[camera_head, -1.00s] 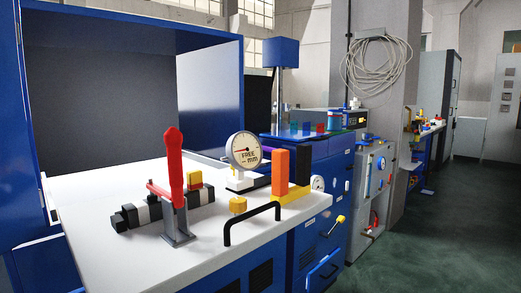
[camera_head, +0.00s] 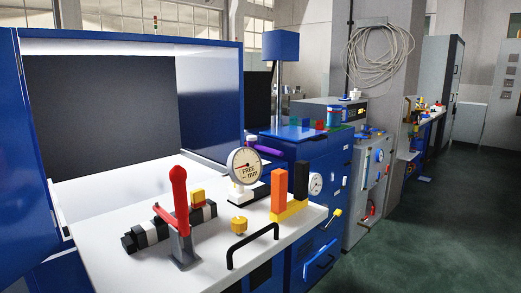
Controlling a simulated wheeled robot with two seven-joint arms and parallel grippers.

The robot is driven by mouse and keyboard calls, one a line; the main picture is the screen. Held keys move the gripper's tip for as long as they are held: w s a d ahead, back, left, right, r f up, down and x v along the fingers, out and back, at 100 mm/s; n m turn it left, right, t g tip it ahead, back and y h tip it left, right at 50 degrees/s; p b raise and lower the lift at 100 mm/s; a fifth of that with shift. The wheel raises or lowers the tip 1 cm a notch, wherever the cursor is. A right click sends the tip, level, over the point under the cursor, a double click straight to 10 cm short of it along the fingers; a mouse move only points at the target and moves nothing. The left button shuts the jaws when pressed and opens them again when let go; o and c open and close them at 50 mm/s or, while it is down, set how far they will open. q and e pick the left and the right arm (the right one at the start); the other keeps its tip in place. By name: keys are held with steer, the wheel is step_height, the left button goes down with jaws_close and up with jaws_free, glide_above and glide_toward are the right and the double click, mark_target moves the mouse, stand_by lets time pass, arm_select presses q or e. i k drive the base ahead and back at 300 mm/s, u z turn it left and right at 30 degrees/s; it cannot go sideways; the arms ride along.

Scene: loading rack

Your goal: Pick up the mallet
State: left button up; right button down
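I cannot pick out a mallet with certainty in the head view. On the white worktop (camera_head: 110,262) stands a red upright lever (camera_head: 179,200) on a grey base, beside a black-and-white segmented bar (camera_head: 150,234). A round dial gauge (camera_head: 245,165) stands behind them. A purple bar (camera_head: 269,151), partly hidden behind the gauge, shows near the worktop's back right edge; what it belongs to is unclear. Neither of my grippers is in view.
A black handle (camera_head: 252,243) rises at the worktop's front edge. Orange (camera_head: 279,191) and black (camera_head: 301,181) blocks stand upright at its right. A blue cabinet (camera_head: 310,160) adjoins on the right. The green floor (camera_head: 440,225) is clear further right.

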mark_target(252, 139)
steer(key=z, duration=1.8)
steer(key=i, duration=3.15)
steer(key=u, duration=2.7)
